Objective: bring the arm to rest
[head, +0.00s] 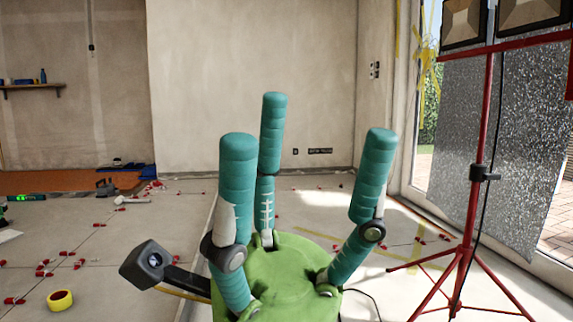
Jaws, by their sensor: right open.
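My right gripper (308,132) fills the middle foreground of the head view. Its green palm is at the bottom and its teal fingers point up, spread apart with clear air between them. It is open and nothing shows between the fingers. It hides part of the floor and wall behind it. My left gripper is not in view.
A red lamp stand (472,200) stands on the right. Red clips (43,267) lie scattered over the tiled floor (110,240), with a yellow tape roll (60,300) at lower left. A shelf (32,86) hangs on the back wall.

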